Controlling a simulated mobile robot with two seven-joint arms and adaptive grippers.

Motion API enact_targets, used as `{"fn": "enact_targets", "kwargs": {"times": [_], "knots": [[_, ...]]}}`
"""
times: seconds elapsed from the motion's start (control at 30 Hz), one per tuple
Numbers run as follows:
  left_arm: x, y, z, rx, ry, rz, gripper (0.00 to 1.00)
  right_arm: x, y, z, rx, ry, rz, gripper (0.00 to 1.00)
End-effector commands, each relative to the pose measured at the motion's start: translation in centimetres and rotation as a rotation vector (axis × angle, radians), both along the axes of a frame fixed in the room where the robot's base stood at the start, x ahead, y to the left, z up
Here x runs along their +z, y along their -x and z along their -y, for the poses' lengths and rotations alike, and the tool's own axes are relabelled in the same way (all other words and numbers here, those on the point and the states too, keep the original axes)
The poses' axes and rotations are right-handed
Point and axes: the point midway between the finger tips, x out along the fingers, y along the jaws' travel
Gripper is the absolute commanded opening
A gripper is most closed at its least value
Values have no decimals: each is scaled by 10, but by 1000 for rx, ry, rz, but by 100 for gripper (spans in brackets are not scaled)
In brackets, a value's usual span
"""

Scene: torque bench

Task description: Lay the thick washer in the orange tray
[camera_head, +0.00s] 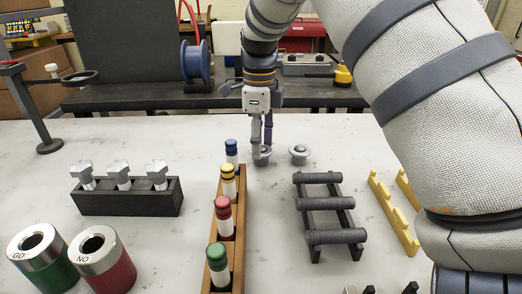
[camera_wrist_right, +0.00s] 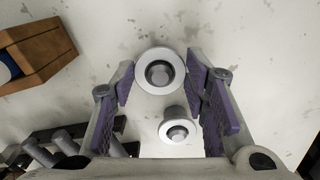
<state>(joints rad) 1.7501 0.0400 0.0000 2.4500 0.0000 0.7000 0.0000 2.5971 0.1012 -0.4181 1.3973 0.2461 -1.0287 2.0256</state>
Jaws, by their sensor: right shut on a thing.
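A pale grey round washer (camera_wrist_right: 144,82) with a darker grey round centre sits between the fingertips of my right gripper (camera_wrist_right: 160,78) in the right wrist view. My right gripper also shows in the head view (camera_head: 262,148), pointing down at the bench top, shut on this washer (camera_head: 262,158). A second, smaller-looking washer-like piece with a raised centre (camera_head: 299,154) lies apart to the right; it also shows in the wrist view (camera_wrist_right: 177,130). I cannot make out a clearly orange tray. My left gripper is out of view.
A brown wooden rack (camera_head: 240,225) with several colour-capped cylinders stands close left of my right gripper. A dark rack with ribbed rods (camera_head: 330,204) stands at right, near yellow stepped pieces (camera_head: 393,212). A black block (camera_head: 126,198) holds silver bolts. GO (camera_head: 41,257) and NO (camera_head: 104,259) cups stand front left.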

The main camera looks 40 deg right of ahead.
Motion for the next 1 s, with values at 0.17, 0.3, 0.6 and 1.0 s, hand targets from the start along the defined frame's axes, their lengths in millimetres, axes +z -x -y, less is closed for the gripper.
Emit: {"fn": "enact_targets", "kwargs": {"times": [0.17, 0.3, 0.6, 1.0], "knots": [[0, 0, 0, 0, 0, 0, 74, 0, 0, 0, 0, 0, 0, 0], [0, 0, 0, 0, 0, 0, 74, 1, 0, 0, 0, 1, 1, 0], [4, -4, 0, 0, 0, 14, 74, 16, 0, 0, 0, 1, 3, 0], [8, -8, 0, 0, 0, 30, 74, 36, 0, 0, 0, 1, 3, 0]]}}
